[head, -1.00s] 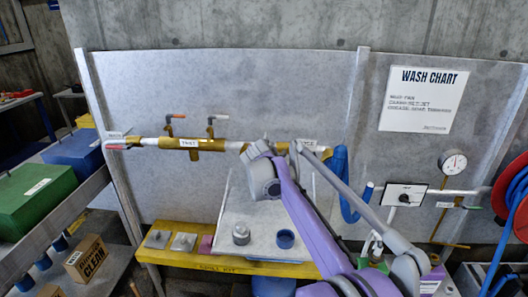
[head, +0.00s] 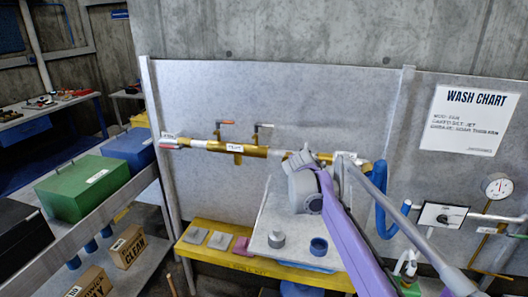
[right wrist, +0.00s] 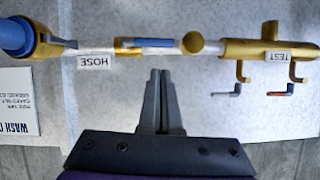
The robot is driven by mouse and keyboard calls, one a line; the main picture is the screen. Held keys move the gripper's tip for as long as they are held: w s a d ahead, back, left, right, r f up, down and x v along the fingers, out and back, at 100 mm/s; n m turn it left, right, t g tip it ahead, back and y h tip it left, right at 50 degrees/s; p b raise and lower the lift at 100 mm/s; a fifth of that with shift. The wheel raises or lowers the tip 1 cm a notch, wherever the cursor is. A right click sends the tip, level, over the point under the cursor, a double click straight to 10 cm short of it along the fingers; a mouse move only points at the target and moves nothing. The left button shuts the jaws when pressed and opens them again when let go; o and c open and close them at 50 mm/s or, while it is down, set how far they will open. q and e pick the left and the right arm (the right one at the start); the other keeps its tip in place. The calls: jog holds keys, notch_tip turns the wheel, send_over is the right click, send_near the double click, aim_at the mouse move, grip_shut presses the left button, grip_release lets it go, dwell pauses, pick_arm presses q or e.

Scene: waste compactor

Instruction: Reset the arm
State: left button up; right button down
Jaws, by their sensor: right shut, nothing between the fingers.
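My right arm (head: 345,225), purple and grey, reaches up from the lower right in the head view. Its wrist (head: 304,188) stands in front of the wall panel, just below the brass and white pipe (head: 238,150); its fingers are hidden there. In the right wrist view my right gripper (right wrist: 160,76) is shut and empty. Its grey fingertips lie close together, pointing at the pipe (right wrist: 205,47), with a visible gap in the picture. The upside-down HOSE label (right wrist: 97,62) is left of the fingers and the TEST label (right wrist: 278,56) right. My left gripper is not in view.
Green (head: 90,187) and blue (head: 132,146) boxes stand on a shelf at left. A blue hose (head: 380,190), gauge (head: 497,187) and valve plate (head: 441,216) are at right.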

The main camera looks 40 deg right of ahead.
jog(key=shift+a, duration=0.1)
jog(key=s+a+f+n+y, duration=0.2)
jog(key=s+a+f, duration=0.1)
jog(key=a, duration=0.5)
jog(key=s+a+f+n+y, duration=0.1)
jog(key=s+a+f, duration=0.25)
jog(key=a, duration=0.35)
jog(key=s+a+f+n+y, duration=0.2)
jog(key=a+f, duration=0.2)
jog(key=a, duration=0.4)
jog(key=s+a+f+n+g+y, duration=0.2)
jog(key=s+a+f+n+y, duration=0.2)
jog(key=s+a+f, duration=0.8)
jog(key=s+a+n, duration=0.1)
jog(key=s+a, duration=0.1)
jog(key=a, duration=0.1)
jog(key=shift+a+n+y, duration=0.3)
jog(key=shift+a+n, duration=0.1)
jog(key=shift+s+f, duration=0.1)
